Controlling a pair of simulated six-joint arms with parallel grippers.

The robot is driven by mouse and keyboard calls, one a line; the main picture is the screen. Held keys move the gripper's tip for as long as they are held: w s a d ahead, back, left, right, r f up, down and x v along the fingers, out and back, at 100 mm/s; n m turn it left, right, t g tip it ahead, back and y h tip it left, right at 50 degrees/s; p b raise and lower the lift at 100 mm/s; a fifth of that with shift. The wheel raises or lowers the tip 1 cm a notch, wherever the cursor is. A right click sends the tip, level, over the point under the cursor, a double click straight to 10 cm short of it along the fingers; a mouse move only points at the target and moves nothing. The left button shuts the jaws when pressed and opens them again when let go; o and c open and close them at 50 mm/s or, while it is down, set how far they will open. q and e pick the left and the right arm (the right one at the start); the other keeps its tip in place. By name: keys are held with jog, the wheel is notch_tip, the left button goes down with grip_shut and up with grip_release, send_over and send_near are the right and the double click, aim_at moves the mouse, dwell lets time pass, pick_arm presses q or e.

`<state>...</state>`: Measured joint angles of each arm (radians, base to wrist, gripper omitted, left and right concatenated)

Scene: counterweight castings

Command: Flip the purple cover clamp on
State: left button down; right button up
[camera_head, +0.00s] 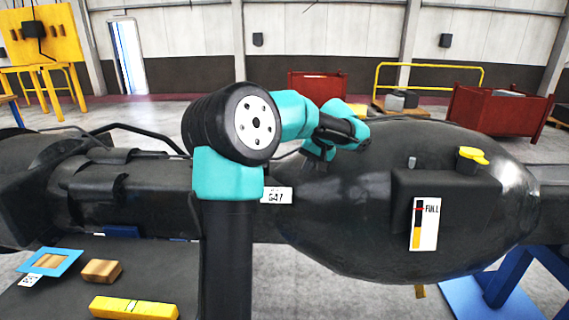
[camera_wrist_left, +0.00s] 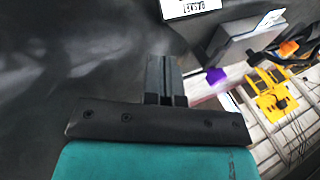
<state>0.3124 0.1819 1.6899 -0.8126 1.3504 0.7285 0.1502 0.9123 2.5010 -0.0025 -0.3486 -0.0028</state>
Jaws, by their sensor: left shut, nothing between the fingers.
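A small purple piece (camera_wrist_left: 215,76), which looks like the cover clamp, shows in the left wrist view just right of my left gripper's fingers. It sits by the lower end of a dark grey block (camera_wrist_left: 240,48). I cannot make out the clamp's position, and I do not see it in the head view. My left gripper (camera_wrist_left: 164,62) is shut and empty, with its fingers side by side, apart from the purple piece in the picture. In the head view the gripper (camera_head: 318,152) is small and dark, in front of the large black casting (camera_head: 340,235). My right gripper is not in view.
A yellow-capped filler (camera_head: 474,156) and a FULL gauge label (camera_head: 424,224) are on the casting's right. A dark bench (camera_head: 50,300) at lower left holds a yellow bar (camera_head: 134,308), a wooden block (camera_head: 102,271) and a blue frame (camera_head: 62,262). Red bins stand behind.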

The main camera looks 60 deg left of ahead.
pick_arm(q)
jog(key=a+r+n+y, duration=0.2)
jog(key=a+r+n, duration=0.1)
jog(key=a+r, duration=0.1)
jog(key=shift+w+a+r+t, duration=0.25)
jog(key=shift+a+r+t, duration=0.05)
jog(key=shift+a+r, duration=0.05)
jog(key=x, duration=1)
jog(key=shift+a, duration=0.1)
jog(key=s+a, duration=0.2)
jog(key=shift+s, duration=0.4)
jog(key=shift+s+a, duration=0.15)
jog(key=shift+s, duration=0.1)
jog(key=shift+s+m, duration=0.15)
jog(key=shift+m, duration=0.15)
